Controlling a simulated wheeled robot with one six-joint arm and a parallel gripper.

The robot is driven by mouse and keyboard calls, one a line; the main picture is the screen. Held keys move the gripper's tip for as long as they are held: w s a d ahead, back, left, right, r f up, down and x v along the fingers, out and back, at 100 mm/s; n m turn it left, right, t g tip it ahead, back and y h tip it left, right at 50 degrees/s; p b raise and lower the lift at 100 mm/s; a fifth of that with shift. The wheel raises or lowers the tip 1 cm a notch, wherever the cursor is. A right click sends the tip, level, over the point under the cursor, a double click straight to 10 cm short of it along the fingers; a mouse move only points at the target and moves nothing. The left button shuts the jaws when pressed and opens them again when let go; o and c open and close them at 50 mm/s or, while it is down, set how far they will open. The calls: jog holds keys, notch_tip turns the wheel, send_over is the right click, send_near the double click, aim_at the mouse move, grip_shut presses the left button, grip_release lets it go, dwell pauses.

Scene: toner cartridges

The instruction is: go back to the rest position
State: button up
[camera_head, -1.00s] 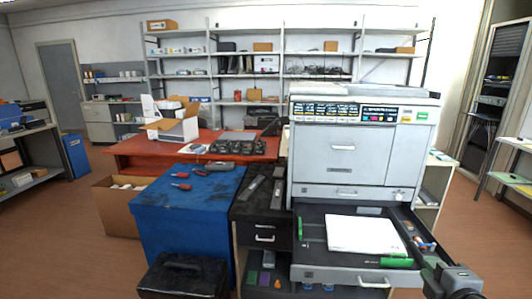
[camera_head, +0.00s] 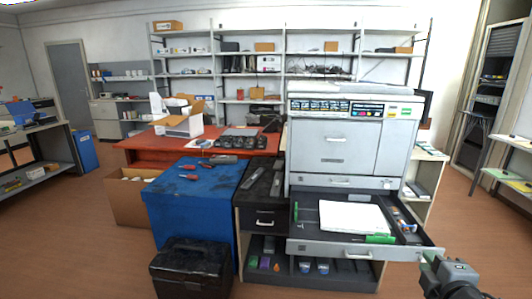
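My gripper (camera_head: 450,272) shows at the lower right of the head view, in front of the copier's right side. Its fingers are too small and dark to tell whether it is open or shut, and I see nothing clearly held in it. The grey copier (camera_head: 340,155) stands at centre right. Its paper drawer (camera_head: 310,243) is pulled out, with a stack of white paper (camera_head: 352,217) and green guides inside. My gripper is just to the right of the drawer's front corner.
A blue-topped cabinet (camera_head: 188,195) holds red-handled screwdrivers. A black case (camera_head: 192,268) stands on the floor before it. A dark cart (camera_head: 263,187) with toner cartridges adjoins the copier. A red table (camera_head: 145,142) and shelves stand behind.

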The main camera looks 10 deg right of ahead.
jog(key=w+a+r+m+g+h+p, duration=0.1)
jog(key=w+a+r+m+g+p, duration=0.15)
jog(key=a+m, duration=0.2)
jog(key=w+a+r+m+g+p, duration=0.1)
jog(key=a+m+g+p, duration=0.25)
jog(key=m, duration=0.25)
jog(key=s+a+f+m+g+y+p, duration=0.1)
jog(key=s+a+g+y, duration=0.1)
jog(key=a, duration=0.5)
jog(key=s+a+f+m+g+y+p, duration=0.1)
jog(key=s+a+m+g+y+p, duration=0.1)
jog(key=a, duration=0.6)
jog(key=shift+s+a+f+g+y, duration=0.25)
jog(key=shift+s+f+g+y, duration=0.15)
jog(key=shift+s+g+y, duration=0.45)
